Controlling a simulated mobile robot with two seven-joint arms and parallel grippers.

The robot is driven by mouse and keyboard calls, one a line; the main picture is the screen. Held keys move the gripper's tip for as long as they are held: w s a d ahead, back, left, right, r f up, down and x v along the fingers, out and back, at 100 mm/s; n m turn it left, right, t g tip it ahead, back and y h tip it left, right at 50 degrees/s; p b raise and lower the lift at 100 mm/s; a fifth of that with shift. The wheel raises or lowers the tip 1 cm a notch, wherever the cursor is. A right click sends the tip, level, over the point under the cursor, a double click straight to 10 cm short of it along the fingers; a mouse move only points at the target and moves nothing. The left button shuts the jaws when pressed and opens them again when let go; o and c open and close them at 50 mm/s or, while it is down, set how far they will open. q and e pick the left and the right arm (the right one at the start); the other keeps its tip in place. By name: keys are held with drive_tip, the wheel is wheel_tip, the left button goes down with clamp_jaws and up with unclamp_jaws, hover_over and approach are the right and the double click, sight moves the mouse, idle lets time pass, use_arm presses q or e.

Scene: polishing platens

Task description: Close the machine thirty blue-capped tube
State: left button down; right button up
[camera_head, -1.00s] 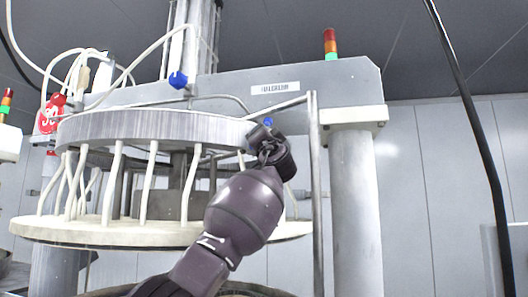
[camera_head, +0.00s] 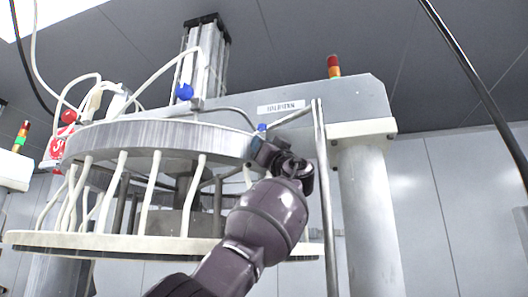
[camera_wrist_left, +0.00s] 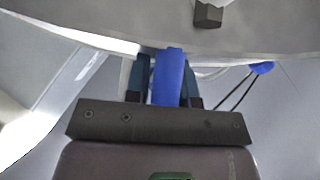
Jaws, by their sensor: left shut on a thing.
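My left gripper (camera_head: 262,146) is at the right rim of the machine's round grey platen head (camera_head: 160,138). In the left wrist view its fingers (camera_wrist_left: 167,82) are shut on a blue handle-like cap (camera_wrist_left: 169,75), which stands upright between them. The tip of this blue cap (camera_head: 262,127) shows just above the gripper in the head view. A second blue cap (camera_head: 184,92) sits higher up by the white tubes, apart from the gripper. A red round sign (camera_head: 58,147), partly hidden, is at the machine's left. My right gripper is not in view.
A pale lower platen ring (camera_head: 150,243) hangs under the head on several white tubes. A metal pipe (camera_head: 325,190) and a thick grey column (camera_head: 370,220) stand just right of my left arm. A black cable (camera_head: 480,80) crosses the upper right.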

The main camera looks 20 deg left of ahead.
use_arm(q)
drive_tip(key=shift+w+f, duration=0.15)
drive_tip(key=shift+f, duration=0.05)
drive_tip(key=c, duration=1)
unclamp_jaws()
drive_tip(key=shift+o, duration=0.2)
drive_tip(key=shift+r, duration=0.1)
